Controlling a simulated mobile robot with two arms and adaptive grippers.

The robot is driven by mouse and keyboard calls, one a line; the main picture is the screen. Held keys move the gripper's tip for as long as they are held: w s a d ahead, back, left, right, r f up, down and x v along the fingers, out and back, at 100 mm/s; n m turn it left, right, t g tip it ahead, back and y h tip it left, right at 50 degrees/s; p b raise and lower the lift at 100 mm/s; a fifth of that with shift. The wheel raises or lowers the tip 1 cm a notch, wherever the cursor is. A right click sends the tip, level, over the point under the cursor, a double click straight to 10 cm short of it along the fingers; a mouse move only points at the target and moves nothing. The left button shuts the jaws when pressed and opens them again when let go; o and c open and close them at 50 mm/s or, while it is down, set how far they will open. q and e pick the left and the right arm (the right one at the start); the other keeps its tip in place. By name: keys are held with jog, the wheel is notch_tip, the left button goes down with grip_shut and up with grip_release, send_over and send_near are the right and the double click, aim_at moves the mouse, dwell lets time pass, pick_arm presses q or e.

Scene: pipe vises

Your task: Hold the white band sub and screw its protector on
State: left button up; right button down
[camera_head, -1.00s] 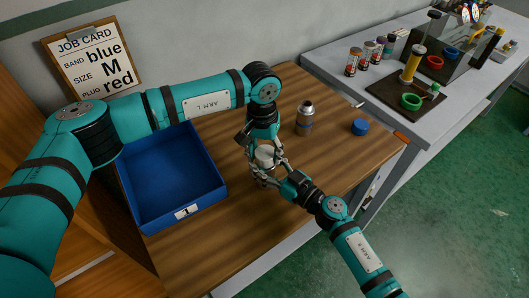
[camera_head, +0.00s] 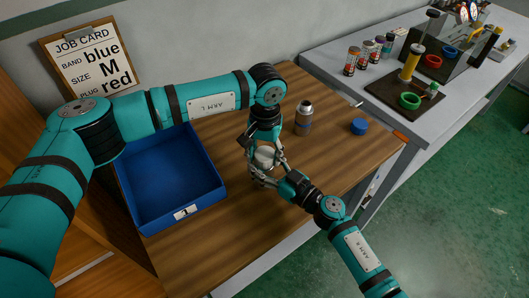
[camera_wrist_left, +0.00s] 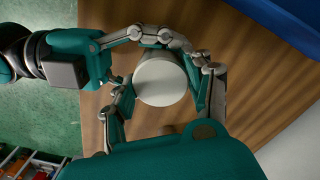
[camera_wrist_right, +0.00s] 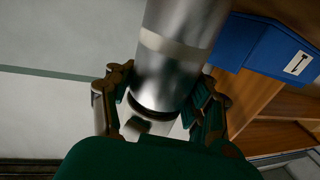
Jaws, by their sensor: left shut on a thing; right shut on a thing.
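My left gripper (camera_head: 264,146) points down and is shut on the pale round protector (camera_head: 265,156). The left wrist view shows the protector's flat white face (camera_wrist_left: 161,82) between the fingers. My right gripper (camera_head: 267,177) comes in from the front right, just below the left one. The right wrist view shows it shut on the white band sub (camera_wrist_right: 172,75), a silver cylinder with a pale band and a dark ring near its lower end. The fingers hide where protector and sub meet, so I cannot tell how far they are engaged.
A blue tray (camera_head: 143,222) stands left on the wooden table. A second silver sub (camera_head: 304,120) stands upright behind the grippers, with a blue cap (camera_head: 359,127) to its right. A job card (camera_head: 92,55) leans at the wall. A grey bench (camera_head: 335,55) with fittings stands right.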

pick_arm(q)
jog(key=shift+w+a+f+m, duration=0.1)
jog(key=shift+a+f+m, duration=0.2)
jog(key=shift+a+f, duration=0.2)
dwell(0.8)
jog(key=shift+r, duration=0.1)
jog(key=shift+d+r, duration=0.15)
jog(key=shift+r, duration=0.05)
jog(key=shift+r, duration=0.3)
dwell(0.3)
jog(key=shift+d+r, duration=0.15)
jog(key=shift+d, duration=0.05)
dwell(0.4)
jog(key=shift+s+f, duration=0.3)
jog(key=shift+f, duration=0.6)
dwell(0.6)
jog(key=o, duration=1.2)
jog(key=shift+d, duration=0.2)
jog(key=shift+w+r, duration=0.1)
jog(key=shift+r, duration=0.05)
